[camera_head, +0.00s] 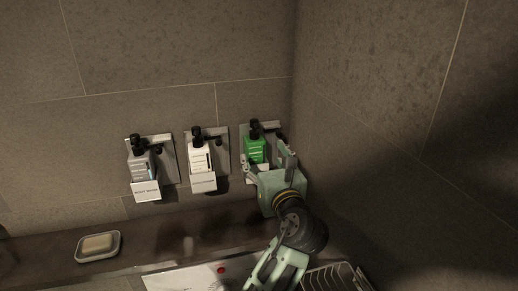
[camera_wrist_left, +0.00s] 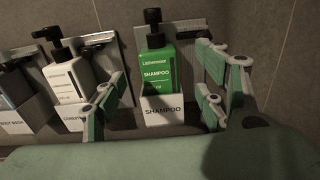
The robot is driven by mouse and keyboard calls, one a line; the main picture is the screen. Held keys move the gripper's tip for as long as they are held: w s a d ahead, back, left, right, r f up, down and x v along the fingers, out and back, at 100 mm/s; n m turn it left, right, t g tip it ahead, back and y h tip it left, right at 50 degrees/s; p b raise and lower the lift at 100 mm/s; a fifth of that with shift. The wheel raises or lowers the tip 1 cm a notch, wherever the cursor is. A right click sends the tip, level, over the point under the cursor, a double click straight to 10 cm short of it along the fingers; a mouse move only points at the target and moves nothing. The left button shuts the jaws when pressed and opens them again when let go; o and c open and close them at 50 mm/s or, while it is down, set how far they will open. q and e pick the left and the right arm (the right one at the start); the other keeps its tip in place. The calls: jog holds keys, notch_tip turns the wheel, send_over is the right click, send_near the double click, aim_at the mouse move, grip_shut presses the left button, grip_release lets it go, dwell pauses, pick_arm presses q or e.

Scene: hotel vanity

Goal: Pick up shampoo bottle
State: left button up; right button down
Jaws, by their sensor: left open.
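The green shampoo bottle (camera_head: 254,149) with a black pump sits upright in the right-hand wall holder, partly hidden by my gripper in the head view. In the left wrist view the shampoo bottle (camera_wrist_left: 157,72) stands in a white holder (camera_wrist_left: 162,111) labelled SHAMPOO. My left gripper (camera_head: 269,160) is open in front of it. In the left wrist view the gripper's fingers (camera_wrist_left: 165,82) show on the left and right sides of the bottle, with space between them and it. My right gripper is not in view.
A white conditioner bottle (camera_head: 199,157) and a body wash bottle (camera_head: 140,165) hang in holders to the left. A soap dish (camera_head: 98,246) lies on the dark counter (camera_head: 165,245). A wire basket (camera_head: 335,278) is at the lower right. A side wall (camera_head: 385,110) stands close on the right.

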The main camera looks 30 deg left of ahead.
aim_at(257, 149)
pick_arm(q)
jog(key=shift+w+a+r+p, duration=0.15)
jog(key=shift+w+a+p, duration=0.05)
jog(key=shift+a, duration=0.25)
jog(key=shift+w+a+r+p, duration=0.1)
jog(key=shift+w+a+p, duration=0.1)
jog(key=shift+a, duration=0.25)
jog(key=x, duration=0.2)
jog(key=p+x, duration=0.1)
jog(key=shift+f, duration=0.25)
jog(key=shift+w+a+f, duration=0.1)
jog(key=shift+w+f, duration=0.05)
jog(key=shift+w, duration=0.25)
jog(key=shift+s, duration=0.1)
jog(key=shift+c, duration=1.9)
jog(key=c, duration=0.6)
jog(key=shift+c, duration=1.2)
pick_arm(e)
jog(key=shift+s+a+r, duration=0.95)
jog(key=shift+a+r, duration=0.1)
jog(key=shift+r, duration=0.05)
